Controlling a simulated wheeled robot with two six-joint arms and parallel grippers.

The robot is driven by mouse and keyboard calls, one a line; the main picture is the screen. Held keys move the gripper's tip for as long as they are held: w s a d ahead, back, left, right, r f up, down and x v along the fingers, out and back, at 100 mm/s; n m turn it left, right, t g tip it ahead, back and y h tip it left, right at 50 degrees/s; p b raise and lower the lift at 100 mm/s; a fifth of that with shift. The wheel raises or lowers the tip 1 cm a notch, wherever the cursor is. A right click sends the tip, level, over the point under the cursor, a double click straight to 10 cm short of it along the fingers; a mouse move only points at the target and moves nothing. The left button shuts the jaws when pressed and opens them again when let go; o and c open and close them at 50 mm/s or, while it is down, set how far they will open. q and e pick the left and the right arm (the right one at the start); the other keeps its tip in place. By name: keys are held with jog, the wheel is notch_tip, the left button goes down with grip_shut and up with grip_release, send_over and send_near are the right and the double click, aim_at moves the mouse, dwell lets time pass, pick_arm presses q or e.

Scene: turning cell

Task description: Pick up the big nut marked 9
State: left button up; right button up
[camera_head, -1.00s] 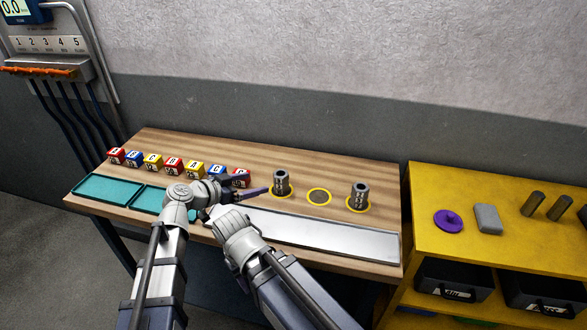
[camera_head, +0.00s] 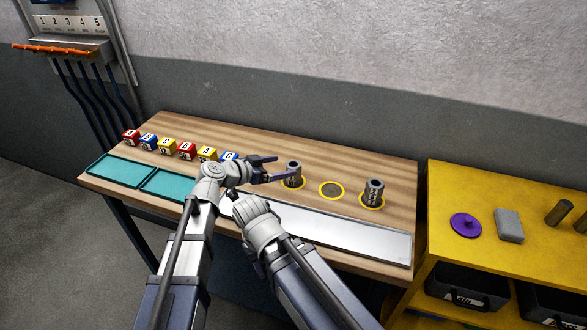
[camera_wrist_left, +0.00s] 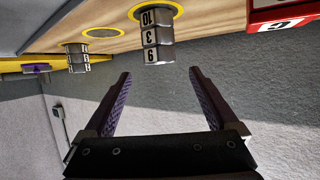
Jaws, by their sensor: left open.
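In the head view a short grey stack of nuts (camera_head: 293,169) stands on a yellow-ringed spot on the bench. The left wrist view is upside down; in it the stack shows nuts marked 10, 3 and, farthest from the bench, a big nut that reads 9 (camera_wrist_left: 158,56). My left gripper (camera_head: 281,168) is open and empty, its fingers pointing at this stack. In the wrist view the end nut lies between and just beyond the fingertips (camera_wrist_left: 158,74), without visible contact. My right arm reaches in beside the left; its fingers cannot be made out.
A second nut stack (camera_head: 374,190) stands to the right, with an empty ringed spot (camera_head: 331,190) between. Coloured lettered blocks (camera_head: 186,150) line the bench's left, behind teal trays (camera_head: 120,170). A long metal tray (camera_head: 340,234) lies along the front. A yellow shelf (camera_head: 450,255) stands right.

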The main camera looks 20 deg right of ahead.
aim_at(292, 165)
pick_arm(q)
jog(key=b+x, duration=0.1)
jog(key=x, duration=0.3)
jog(key=shift+w+a+f+b, duration=0.1)
jog(key=shift+f+b, duration=0.15)
jog(key=shift+b, duration=0.1)
jog(key=shift+w+d, duration=0.1)
jog(key=shift+d, duration=0.25)
jog(key=shift+c, duration=0.3)
grip_shut()
